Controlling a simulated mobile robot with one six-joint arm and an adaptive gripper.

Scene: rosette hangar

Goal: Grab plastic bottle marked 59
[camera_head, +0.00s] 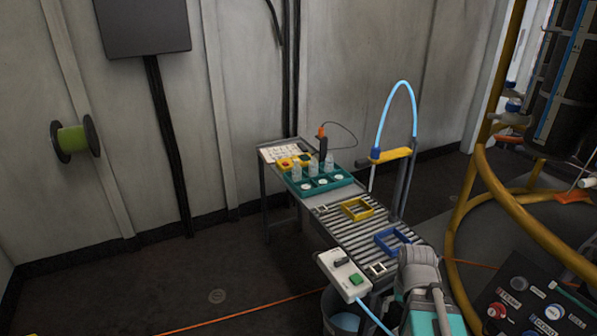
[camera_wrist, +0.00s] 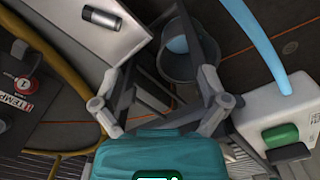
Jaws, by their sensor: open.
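Several small clear bottles stand in a teal rack (camera_head: 338,183) at the far end of the roller table; one clear bottle (camera_head: 297,172) is at the rack's left side. Their marks are too small to read, so I cannot tell which is 59. My gripper (camera_wrist: 160,85) shows in the wrist view with its fingers spread and nothing between them. In the head view my arm is at the near end of the table, well away from the rack, and the fingertips are hidden. No bottle shows in the wrist view.
A yellow frame (camera_head: 356,209) and a blue frame (camera_head: 391,240) lie on the rollers. A control box with a green button (camera_head: 345,275) sits at the near left edge. A yellow arch fixture (camera_head: 390,155) with a blue hose stands on the right. A bucket (camera_wrist: 190,62) is below.

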